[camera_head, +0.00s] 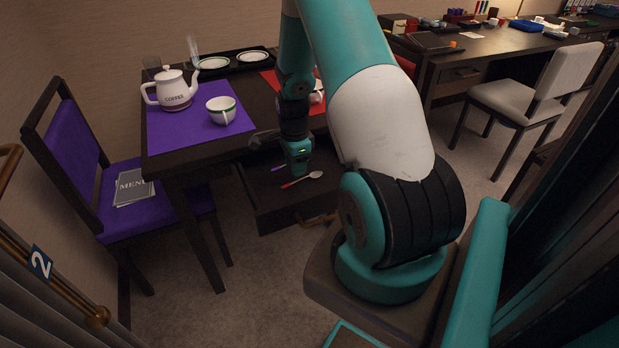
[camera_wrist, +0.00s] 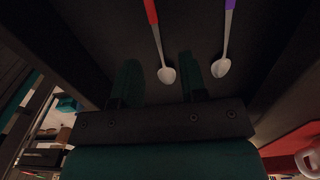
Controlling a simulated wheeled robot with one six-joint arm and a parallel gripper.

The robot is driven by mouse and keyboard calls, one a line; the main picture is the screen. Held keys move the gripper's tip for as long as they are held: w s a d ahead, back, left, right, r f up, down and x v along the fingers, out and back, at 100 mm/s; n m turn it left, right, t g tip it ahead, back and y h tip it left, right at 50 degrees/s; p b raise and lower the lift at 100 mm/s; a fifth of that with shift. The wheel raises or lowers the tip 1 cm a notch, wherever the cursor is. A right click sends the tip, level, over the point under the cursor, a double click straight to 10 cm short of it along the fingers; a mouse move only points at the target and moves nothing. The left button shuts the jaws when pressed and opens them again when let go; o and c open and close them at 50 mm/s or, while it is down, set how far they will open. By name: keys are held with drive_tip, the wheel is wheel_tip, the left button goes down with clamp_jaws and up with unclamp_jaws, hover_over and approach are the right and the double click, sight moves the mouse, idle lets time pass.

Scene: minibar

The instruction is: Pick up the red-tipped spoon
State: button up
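The red-tipped spoon (camera_head: 302,179) lies in a pulled-out dark drawer (camera_head: 262,208) under the dining table. It also shows in the wrist view (camera_wrist: 157,38), red handle away and silver bowl toward me. A purple-handled spoon (camera_wrist: 227,42) lies to its right in the wrist view. My gripper (camera_wrist: 158,70) is open and empty, its two dark fingers apart. The red-tipped spoon's bowl appears in the gap between the fingers. In the head view my gripper (camera_head: 299,165) reaches down at the drawer, by the spoons, and hides part of the purple one.
The table edge and drawer walls are close around my gripper. A purple chair (camera_head: 80,165) stands left; a desk (camera_head: 480,52) and grey chair (camera_head: 520,100) stand right.

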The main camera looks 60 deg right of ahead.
sight(297, 181)
wheel_tip(297, 181, down, 4)
drive_tip(key=shift+s+a+f, duration=0.1)
drive_tip(key=shift+f, duration=0.15)
clamp_jaws()
drive_tip(key=shift+r, duration=0.1)
